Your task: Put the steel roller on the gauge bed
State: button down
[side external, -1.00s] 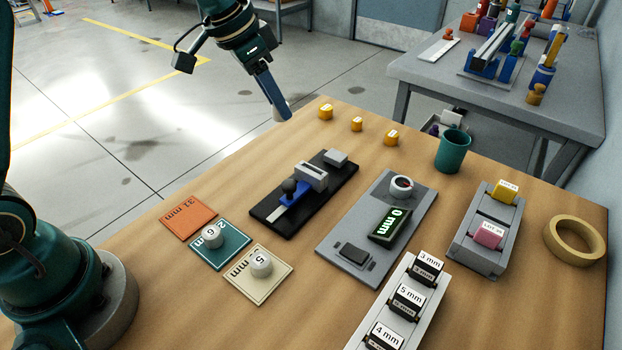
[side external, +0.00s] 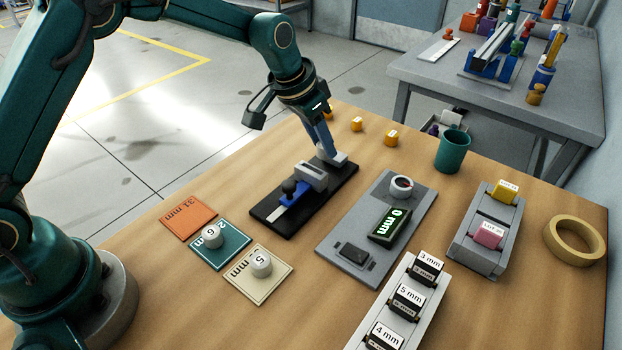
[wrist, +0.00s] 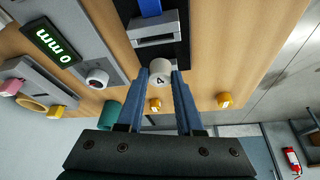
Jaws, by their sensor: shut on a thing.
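A short pale grey roller (wrist: 160,70) marked 4 is gripped between the two blue fingers of my gripper (wrist: 162,84) in the wrist view. In the side view my gripper (side external: 329,150) points down at the far end of the black gauge base (side external: 262,211), by its pale end pad (side external: 341,159). The base also carries a grey slotted block (side external: 314,175) and a blue slide with a dark knob (side external: 290,187). The fingers hide most of the roller in the side view. I cannot tell whether the roller touches the pad.
A grey unit with a 0 mm display (side external: 390,226) lies to the right. Pale rollers marked 6 (side external: 212,236) and 5 (side external: 261,263) stand on mats at left. Small yellow pieces (side external: 390,138), a green cup (side external: 452,151) and a tape ring (side external: 575,243) are around.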

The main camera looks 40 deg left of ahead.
aim_at(318, 153)
jog(key=shift+f, duration=1.95)
jog(key=shift+f, duration=0.1)
jog(key=c, duration=0.6)
grip_release()
jog(key=shift+o, duration=0.2)
